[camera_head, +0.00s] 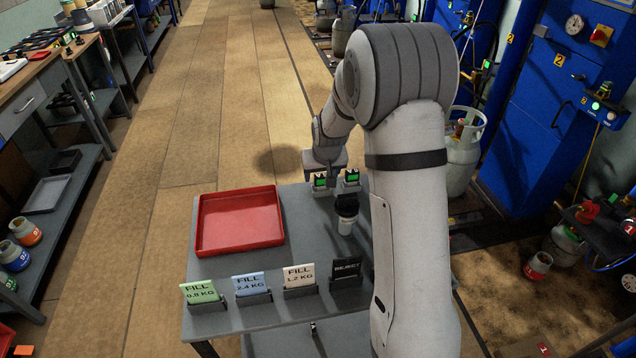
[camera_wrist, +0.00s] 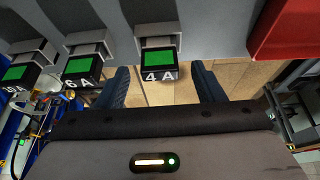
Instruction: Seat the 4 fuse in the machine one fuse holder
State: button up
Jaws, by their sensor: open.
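The 4 A fuse (camera_wrist: 160,64) is a black block with a green face, in a grey holder at the edge of the grey table. In the wrist view it lies between the two fingers of my open gripper (camera_wrist: 161,82), with a gap on each side. In the head view the fuse (camera_head: 320,183) is the one nearer the red tray, and my arm reaches over the table's far edge beside it. The fingertips are hard to make out there. I cannot identify the machine one fuse holder in either view.
A 6 A fuse (camera_wrist: 83,68) and a 10 A fuse (camera_wrist: 20,74) stand in the same row. The red tray (camera_head: 240,245) is close by. A dark-topped container (camera_head: 347,216) and several label cards stand on the table. Blue machines (camera_head: 545,90) line the right, one marked 2.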

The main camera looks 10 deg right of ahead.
jog(key=shift+x, duration=0.8)
jog(key=shift+c, duration=0.2)
jog(key=c, duration=1)
